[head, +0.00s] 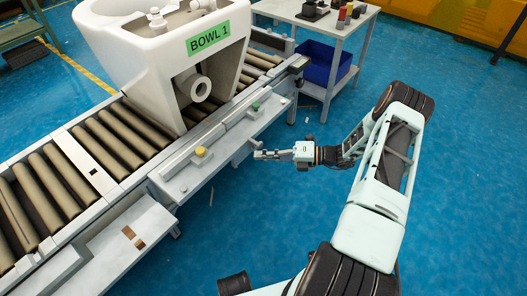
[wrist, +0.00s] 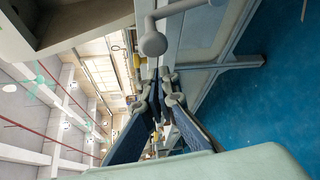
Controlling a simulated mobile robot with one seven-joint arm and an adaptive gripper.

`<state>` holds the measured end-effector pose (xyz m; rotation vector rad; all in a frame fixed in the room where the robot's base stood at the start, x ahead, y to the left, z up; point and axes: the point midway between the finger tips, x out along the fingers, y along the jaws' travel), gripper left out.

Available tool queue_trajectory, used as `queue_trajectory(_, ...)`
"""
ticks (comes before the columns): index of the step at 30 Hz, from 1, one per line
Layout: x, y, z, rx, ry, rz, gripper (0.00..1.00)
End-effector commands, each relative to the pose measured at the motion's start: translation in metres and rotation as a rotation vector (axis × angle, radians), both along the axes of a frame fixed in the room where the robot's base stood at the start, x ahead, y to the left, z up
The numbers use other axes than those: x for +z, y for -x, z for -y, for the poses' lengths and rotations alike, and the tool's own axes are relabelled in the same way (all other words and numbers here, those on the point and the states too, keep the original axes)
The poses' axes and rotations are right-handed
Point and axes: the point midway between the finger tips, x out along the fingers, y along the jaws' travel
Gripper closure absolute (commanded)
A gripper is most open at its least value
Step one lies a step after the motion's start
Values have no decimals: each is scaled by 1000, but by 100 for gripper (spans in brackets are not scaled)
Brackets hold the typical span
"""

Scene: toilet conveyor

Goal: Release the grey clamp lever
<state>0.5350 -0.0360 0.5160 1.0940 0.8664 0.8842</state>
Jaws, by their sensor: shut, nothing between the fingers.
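The grey clamp lever (wrist: 153,42) shows at the top of the wrist view as a rounded knob with an arm running up and to the right. In the head view a short grey lever (head: 243,154) sticks out from the conveyor's side panel. My gripper (head: 256,155) is just to the right of it, pointing left. In the wrist view my gripper (wrist: 164,76) is shut and empty, its fingertips below the knob in the picture. I cannot tell whether they touch the lever.
A white toilet bowl (head: 160,55) labelled BOWL 1 stands on the roller conveyor (head: 105,140). A yellow button (head: 200,151) and a green button (head: 255,106) sit on the side panel. A trolley (head: 338,25) holding a blue bin (head: 322,66) stands behind. Blue floor is clear at right.

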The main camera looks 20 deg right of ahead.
Motion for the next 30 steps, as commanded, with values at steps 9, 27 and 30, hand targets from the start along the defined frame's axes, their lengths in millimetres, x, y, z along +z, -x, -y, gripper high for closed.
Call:
queue_trajectory(9, 3, 32, 39, 4, 2, -1, 100)
queue_trajectory(27, 5, 51, 81, 8, -3, -3, 100)
queue_trajectory(30, 5, 51, 81, 8, -2, -2, 100)
